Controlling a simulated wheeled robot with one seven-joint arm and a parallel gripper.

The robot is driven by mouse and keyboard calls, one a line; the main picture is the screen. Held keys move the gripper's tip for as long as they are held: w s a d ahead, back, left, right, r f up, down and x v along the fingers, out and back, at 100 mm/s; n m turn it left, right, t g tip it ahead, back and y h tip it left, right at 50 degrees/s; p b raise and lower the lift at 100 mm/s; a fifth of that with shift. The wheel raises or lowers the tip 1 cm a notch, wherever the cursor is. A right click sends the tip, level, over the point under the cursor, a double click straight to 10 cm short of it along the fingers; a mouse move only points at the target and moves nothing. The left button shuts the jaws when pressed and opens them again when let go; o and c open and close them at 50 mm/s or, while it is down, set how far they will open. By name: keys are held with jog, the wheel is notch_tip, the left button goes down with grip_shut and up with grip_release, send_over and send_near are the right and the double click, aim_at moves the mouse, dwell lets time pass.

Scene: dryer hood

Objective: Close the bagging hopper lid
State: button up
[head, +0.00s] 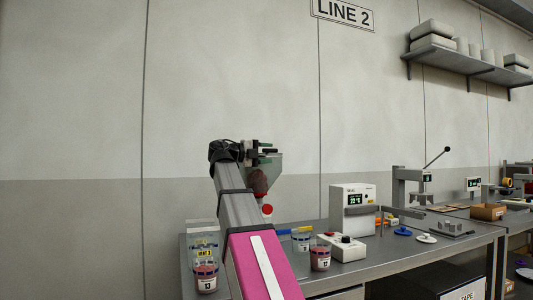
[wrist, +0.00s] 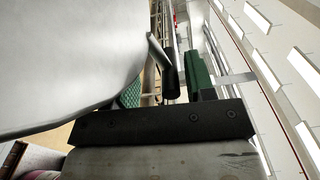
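My gripper (head: 268,148) is at the hopper (head: 278,172), a grey-green funnel partly hidden behind my arm in the head view. In the wrist view my gripper (wrist: 165,86) is open, with one green pad left and one right. A black bar handle (wrist: 168,78) on a grey bracket stands between the pads, with a visible gap to the right one. The handle joins a large pale curved panel, apparently the lid (wrist: 70,50), which fills the left side. The left pad is partly hidden behind this panel. The lid's angle cannot be told from the head view.
The steel bench (head: 375,255) carries labelled tubs (head: 320,258), a white box with a green display (head: 352,208), a small white device (head: 342,246) and a lever press (head: 412,188). A wall shelf (head: 455,58) is at the upper right. The wall left of my arm is bare.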

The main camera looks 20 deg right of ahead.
jog(key=shift+r, duration=0.1)
jog(key=a, duration=1)
jog(key=shift+a, duration=0.4)
jog(key=shift+s, duration=0.15)
